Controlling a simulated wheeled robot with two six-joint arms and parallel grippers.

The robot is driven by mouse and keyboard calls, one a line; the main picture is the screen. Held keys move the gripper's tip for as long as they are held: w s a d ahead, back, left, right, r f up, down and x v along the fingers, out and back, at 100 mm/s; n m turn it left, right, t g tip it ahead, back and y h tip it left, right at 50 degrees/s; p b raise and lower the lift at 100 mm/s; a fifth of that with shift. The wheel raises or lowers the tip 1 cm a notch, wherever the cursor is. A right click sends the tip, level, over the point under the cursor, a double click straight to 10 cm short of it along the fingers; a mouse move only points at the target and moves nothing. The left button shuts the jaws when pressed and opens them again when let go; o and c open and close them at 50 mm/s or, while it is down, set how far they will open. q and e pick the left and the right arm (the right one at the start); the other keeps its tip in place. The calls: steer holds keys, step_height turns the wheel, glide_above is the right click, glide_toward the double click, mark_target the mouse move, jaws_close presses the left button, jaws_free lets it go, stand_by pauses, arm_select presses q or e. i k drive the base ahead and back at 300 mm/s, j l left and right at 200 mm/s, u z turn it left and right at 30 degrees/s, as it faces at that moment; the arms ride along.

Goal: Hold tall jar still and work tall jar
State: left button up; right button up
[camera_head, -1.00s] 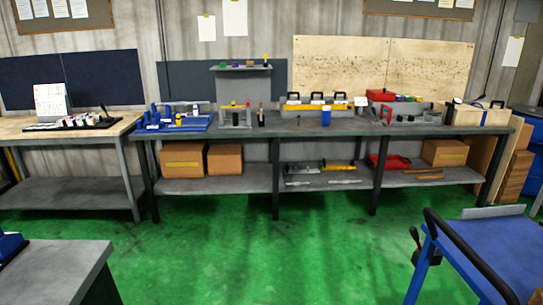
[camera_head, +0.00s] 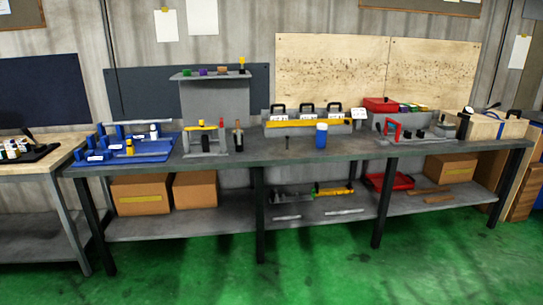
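A blue upright cylinder with a pale top (camera_head: 321,137) stands on the long grey workbench (camera_head: 270,159), in front of the grey holder with black handles. It may be the tall jar, but it is too small to be sure. A dark narrow upright item (camera_head: 238,138) stands further left beside a grey fixture (camera_head: 207,141). Neither of my grippers shows in the head view, and nothing is seen touching these items.
A blue tray (camera_head: 125,152) lies at the bench's left end. A grey rack with a red handle (camera_head: 394,130) stands right. Cardboard boxes (camera_head: 141,195) sit on the lower shelf. A wooden-topped table (camera_head: 38,165) stands left. The green floor (camera_head: 330,270) in front is clear.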

mark_target(321, 135)
steer(key=i+j+z, duration=0.4)
steer(key=i, duration=0.35)
steer(key=i+j+z, duration=0.4)
steer(key=i+j, duration=0.45)
